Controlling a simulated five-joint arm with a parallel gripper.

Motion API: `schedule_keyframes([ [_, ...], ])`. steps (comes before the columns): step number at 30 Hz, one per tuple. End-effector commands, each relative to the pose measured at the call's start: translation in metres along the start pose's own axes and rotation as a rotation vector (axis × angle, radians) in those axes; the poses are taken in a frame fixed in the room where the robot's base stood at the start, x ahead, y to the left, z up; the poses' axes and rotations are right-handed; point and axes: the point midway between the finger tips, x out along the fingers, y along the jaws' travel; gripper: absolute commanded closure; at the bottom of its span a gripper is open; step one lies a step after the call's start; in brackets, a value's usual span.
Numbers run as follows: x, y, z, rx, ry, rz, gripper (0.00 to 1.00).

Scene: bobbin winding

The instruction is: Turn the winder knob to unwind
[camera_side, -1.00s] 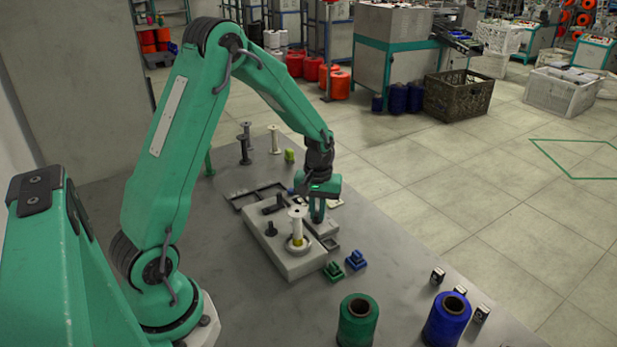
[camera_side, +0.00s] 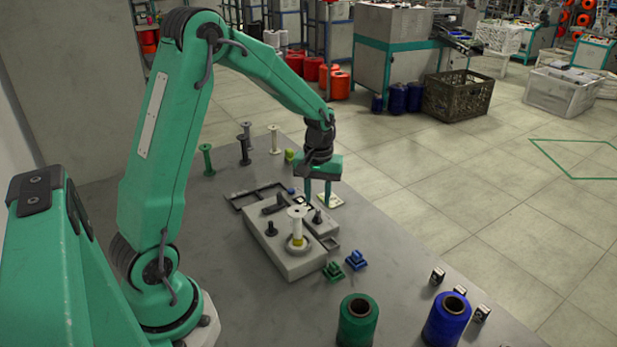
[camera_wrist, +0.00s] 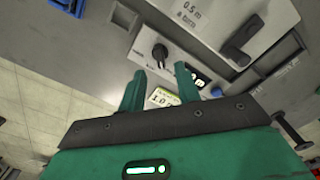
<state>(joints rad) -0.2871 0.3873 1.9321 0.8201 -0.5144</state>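A label reading "0.5 m a turn" (camera_wrist: 188,17) is on the winder, and a small display (camera_wrist: 197,78) is partly hidden by a finger.
A card (camera_wrist: 163,98) lies past the panel. Green (camera_side: 358,322) and blue (camera_side: 447,320) thread cones stand at the front right. Small green (camera_side: 333,271) and blue (camera_side: 356,260) blocks lie beside the winder. Several spools (camera_side: 244,150) stand at the back.

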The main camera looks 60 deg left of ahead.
Motion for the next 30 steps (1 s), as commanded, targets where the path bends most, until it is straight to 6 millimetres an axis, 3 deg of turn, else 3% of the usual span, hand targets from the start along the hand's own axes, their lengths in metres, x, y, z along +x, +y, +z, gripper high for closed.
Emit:
schedule_keyframes([
  [7,-0.024,0.0,-0.001,-0.001,0.001,0.001,0.67],
  [21,-0.028,0.0,0.0,0.002,0.002,0.001,0.67],
  [30,-0.054,0.003,0.018,0.072,0.042,0.023,0.67],
])
